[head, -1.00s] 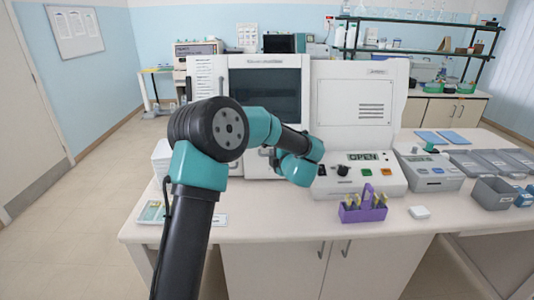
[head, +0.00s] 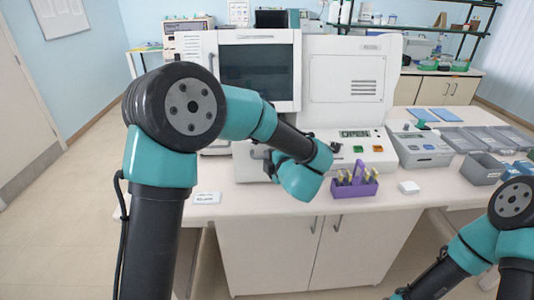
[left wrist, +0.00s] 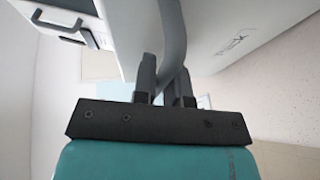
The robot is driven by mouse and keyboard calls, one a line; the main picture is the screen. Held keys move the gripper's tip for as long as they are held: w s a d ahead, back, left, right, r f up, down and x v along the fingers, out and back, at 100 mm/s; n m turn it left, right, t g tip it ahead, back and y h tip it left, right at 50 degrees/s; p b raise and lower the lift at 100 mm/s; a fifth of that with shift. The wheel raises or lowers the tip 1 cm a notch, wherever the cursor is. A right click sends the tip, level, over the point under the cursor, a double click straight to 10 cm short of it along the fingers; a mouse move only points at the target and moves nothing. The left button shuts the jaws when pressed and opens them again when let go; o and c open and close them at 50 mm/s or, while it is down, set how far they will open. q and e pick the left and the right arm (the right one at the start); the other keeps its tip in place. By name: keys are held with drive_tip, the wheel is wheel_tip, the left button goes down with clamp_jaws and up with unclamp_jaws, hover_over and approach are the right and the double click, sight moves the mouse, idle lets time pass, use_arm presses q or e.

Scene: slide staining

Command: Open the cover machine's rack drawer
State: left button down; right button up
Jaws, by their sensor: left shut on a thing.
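The cover machine (head: 300,36) is a large white cabinet with a dark window, standing at the back of the bench. Its rack drawer (head: 243,166) shows as a low white front left of my left wrist, largely hidden by my arm. In the left wrist view, a grey bar handle (left wrist: 172,25) runs down between the two dark fingers of my left gripper (left wrist: 166,68), which is shut on it. In the head view, my wrist mostly covers that gripper. My right arm shows at the lower right, but its gripper is out of view.
Right of my left wrist, a control panel with an OPEN display (head: 355,134) and a purple holder (head: 354,188) stand close by. A label card (head: 206,198) lies on the bench.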

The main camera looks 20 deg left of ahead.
use_arm(q)
drive_tip(key=c, duration=1.4)
unclamp_jaws()
drive_tip(key=shift+c, duration=0.2)
drive_tip(key=v, duration=1.7)
drive_tip(key=shift+d, duration=0.2)
drive_tip(key=shift+s, duration=0.1)
